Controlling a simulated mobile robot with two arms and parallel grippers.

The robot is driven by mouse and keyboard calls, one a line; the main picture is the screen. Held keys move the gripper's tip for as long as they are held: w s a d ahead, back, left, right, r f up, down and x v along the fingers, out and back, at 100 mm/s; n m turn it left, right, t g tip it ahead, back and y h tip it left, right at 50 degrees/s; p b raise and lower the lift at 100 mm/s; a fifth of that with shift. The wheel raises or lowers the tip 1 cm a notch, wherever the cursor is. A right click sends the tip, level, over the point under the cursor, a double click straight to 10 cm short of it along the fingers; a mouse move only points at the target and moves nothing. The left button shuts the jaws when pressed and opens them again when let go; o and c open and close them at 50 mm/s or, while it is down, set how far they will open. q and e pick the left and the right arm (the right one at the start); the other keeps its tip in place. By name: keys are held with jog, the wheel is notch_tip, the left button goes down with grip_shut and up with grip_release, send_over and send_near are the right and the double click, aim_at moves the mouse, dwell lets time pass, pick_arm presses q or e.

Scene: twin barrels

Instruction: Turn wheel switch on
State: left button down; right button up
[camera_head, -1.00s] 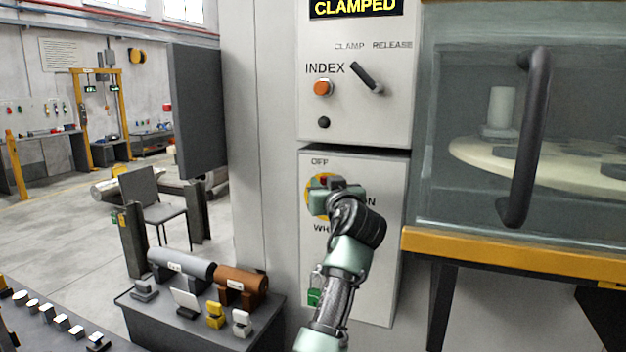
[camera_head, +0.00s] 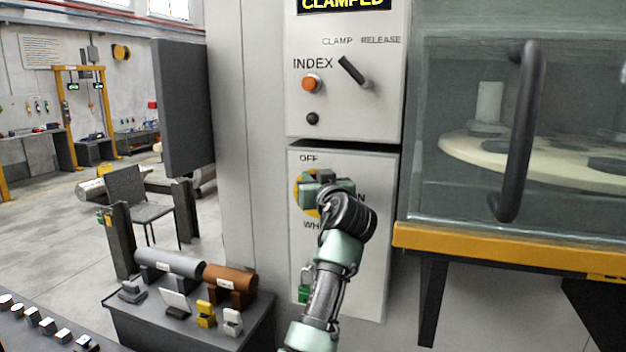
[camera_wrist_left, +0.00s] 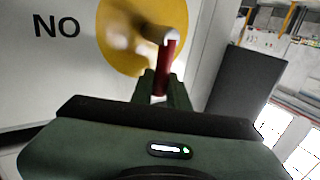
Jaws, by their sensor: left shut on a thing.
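The wheel switch is a red handle (camera_wrist_left: 171,65) on a round yellow plate (camera_head: 298,192), low on the grey machine panel (camera_head: 365,270). OFF is printed above the plate and ON to its right, partly covered by my arm. The plate also shows in the left wrist view (camera_wrist_left: 112,38), beside upside-down ON lettering. My left gripper (camera_head: 318,182) is in front of the plate and hides most of the switch. In the left wrist view its fingers (camera_wrist_left: 162,88) are closed around the red handle. My right gripper is not in view.
Above are an orange INDEX button (camera_head: 311,84), a black CLAMP/RELEASE lever (camera_head: 354,71) and a CLAMPED display (camera_head: 345,4). A glass door with a dark handle (camera_head: 519,130) stands right. A low dark stand (camera_head: 190,325) with cylinders is lower left. A green padlock (camera_head: 304,293) hangs below.

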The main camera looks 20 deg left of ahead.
pick_arm(q)
jog(key=shift+a+f, duration=0.1)
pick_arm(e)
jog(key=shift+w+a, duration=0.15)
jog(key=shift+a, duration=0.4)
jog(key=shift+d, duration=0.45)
